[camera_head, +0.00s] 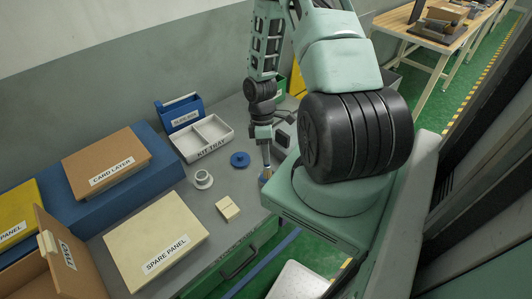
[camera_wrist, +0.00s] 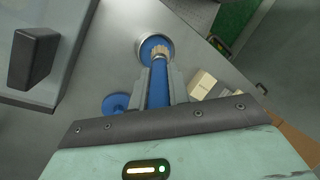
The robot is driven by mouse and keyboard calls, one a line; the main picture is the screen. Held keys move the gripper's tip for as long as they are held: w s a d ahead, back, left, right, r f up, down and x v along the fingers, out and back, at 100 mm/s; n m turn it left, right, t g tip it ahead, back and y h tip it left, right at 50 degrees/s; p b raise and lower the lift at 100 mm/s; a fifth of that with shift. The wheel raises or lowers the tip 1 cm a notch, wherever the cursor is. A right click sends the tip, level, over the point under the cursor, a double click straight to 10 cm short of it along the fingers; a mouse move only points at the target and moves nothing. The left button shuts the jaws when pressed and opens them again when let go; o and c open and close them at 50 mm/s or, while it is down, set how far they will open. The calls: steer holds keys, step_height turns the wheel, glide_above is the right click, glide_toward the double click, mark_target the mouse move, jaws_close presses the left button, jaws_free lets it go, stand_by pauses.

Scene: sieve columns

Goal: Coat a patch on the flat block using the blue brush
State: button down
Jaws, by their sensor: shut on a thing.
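My gripper (camera_head: 265,158) is shut on the blue brush (camera_wrist: 158,85), its tan bristles (camera_wrist: 160,50) pointing away from the jaws. In the head view the brush tip hangs near the table's front edge, right of the cream flat block (camera_head: 228,208) and apart from it. The block also shows in the wrist view (camera_wrist: 202,84), right of the brush; a line divides its top. A round pale pot (camera_head: 202,179) stands left of the gripper. In the wrist view the pot (camera_wrist: 139,48) looks blue inside, and the bristles overlap it. I see no clear patch of coating on the block.
A blue lid (camera_head: 240,159) lies behind the block. A white kit tray (camera_head: 214,150) and blue box (camera_head: 184,121) stand at the back. A spare panel (camera_head: 150,245) lies at front left, and a card layer (camera_head: 108,165) rests on a blue case. Grey table is bare around the block.

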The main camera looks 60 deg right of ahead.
steer(key=shift+f+b, duration=0.3)
steer(key=shift+f, duration=0.35)
stand_by(1.5)
steer(key=shift+r, duration=0.1)
step_height(320, 180, up, 7)
steer(key=p, duration=0.6)
stand_by(1.0)
